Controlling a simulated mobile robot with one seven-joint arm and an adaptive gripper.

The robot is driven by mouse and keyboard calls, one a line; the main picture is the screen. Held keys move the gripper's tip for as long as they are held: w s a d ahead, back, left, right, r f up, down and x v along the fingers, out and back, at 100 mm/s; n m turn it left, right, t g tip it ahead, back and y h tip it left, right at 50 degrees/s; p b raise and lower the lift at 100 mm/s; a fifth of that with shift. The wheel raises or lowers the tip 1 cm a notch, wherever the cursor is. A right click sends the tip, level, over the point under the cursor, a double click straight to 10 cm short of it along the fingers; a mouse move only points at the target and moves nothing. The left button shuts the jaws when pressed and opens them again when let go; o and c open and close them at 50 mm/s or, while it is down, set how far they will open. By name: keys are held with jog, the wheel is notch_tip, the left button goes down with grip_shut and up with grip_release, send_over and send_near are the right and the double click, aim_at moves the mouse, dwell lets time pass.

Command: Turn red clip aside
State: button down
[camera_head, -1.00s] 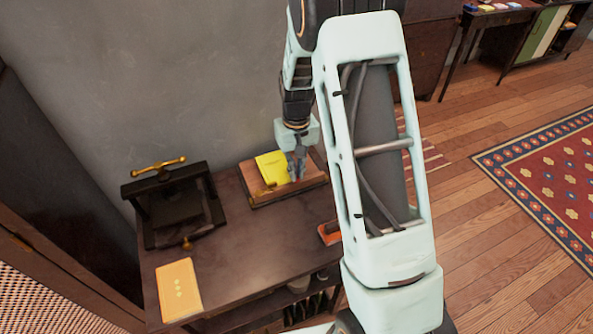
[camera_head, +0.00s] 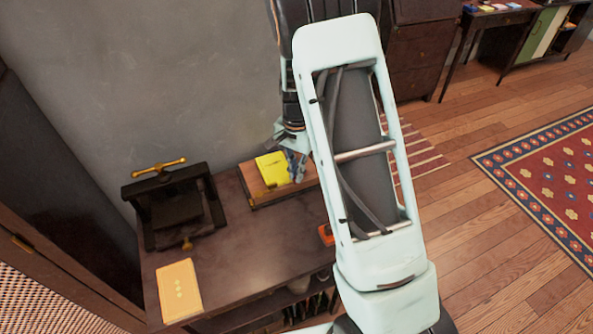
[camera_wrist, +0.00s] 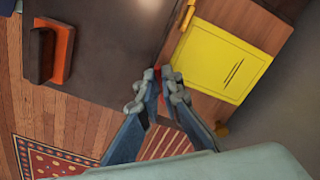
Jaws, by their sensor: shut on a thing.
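My gripper (camera_wrist: 158,88) is shut on the red clip (camera_wrist: 157,74); only a small red part shows between the fingertips in the wrist view. The clip is at the edge of a wooden board (camera_wrist: 208,108), beside a yellow sheet (camera_wrist: 228,55) with dark writing lines. In the head view, my gripper (camera_head: 296,166) is at the right part of the board (camera_head: 258,197), just right of the yellow sheet (camera_head: 272,168). The clip cannot be made out there. Most of it is hidden by the fingers.
A black press (camera_head: 174,208) with a brass handle stands on the dark table (camera_head: 250,260) at left. A yellow-orange booklet (camera_head: 180,290) lies at the front. An orange block with a dark handle (camera_wrist: 62,50) is near the table edge. Brass pieces (camera_wrist: 188,16) sit along the board.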

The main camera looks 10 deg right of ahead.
jog(key=m+p, duration=0.1)
jog(key=m, duration=0.3)
jog(key=shift+r, duration=0.1)
jog(key=shift+m+p, duration=0.55)
jog(key=shift+m, duration=1.15)
jog(key=c, duration=2.1)
grip_release()
notch_tip(320, 180, up, 12)
jog(key=shift+f, duration=0.1)
